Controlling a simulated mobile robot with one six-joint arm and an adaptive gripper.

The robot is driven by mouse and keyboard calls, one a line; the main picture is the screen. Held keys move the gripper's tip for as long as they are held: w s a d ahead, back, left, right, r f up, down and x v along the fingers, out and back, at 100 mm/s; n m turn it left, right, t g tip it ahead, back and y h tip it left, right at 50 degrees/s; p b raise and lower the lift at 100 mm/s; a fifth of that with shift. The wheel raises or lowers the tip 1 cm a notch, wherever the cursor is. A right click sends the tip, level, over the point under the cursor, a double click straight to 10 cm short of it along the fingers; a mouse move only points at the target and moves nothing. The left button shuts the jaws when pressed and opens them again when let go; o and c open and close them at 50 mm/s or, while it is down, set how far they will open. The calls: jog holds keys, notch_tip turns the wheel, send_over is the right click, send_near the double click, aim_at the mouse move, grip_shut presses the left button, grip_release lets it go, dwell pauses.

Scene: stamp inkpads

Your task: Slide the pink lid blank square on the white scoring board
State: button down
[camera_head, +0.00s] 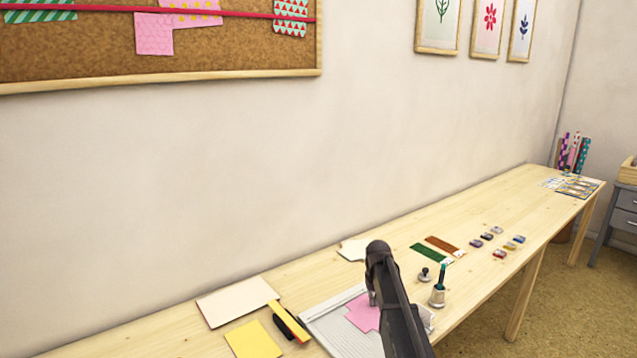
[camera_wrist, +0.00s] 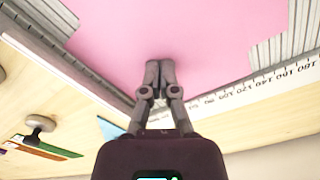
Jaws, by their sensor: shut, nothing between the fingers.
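The pink lid blank (camera_head: 362,313) lies on the white scoring board (camera_head: 325,328), partly hidden by my arm in the head view. In the wrist view the pink blank (camera_wrist: 200,35) fills the upper middle, with cut-out corners at left and right. The board's grooved surface (camera_wrist: 305,20) shows beyond it, and a ruler edge (camera_wrist: 285,78) runs along the lower right. My gripper (camera_wrist: 160,66) is shut and empty, its fingertips over the blank near its lower edge. I cannot tell if they touch it. In the head view my gripper (camera_head: 372,298) is at the blank's right side.
Cream card (camera_head: 235,300), yellow card (camera_head: 253,340) and a yellow-and-black tool (camera_head: 287,322) lie left of the board. A dark stamp (camera_head: 425,275) and a pot with a teal-handled tool (camera_head: 438,294) stand right. Green and brown strips and several inkpads (camera_head: 487,237) lie farther back.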

jog(key=shift+w+d, duration=0.3)
jog(key=shift+w, duration=0.05)
dwell(0.4)
jog(key=shift+w+d, duration=0.2)
jog(key=shift+w, duration=0.9)
dwell(1.4)
jog(key=shift+r, duration=0.1)
jog(key=shift+r+p, duration=3.4)
jog(key=shift+p, duration=0.1)
jog(key=s+a+r+p, duration=0.1)
jog(key=s+r+p, duration=0.2)
jog(key=s, duration=1.3)
jog(key=s+r+m+p, duration=0.1)
jog(key=s+r+p, duration=0.1)
jog(key=s, duration=1.5)
jog(key=shift+s+a+r+p, duration=0.25)
jog(key=shift+a+r+p, duration=0.1)
jog(key=shift+r+p, duration=0.05)
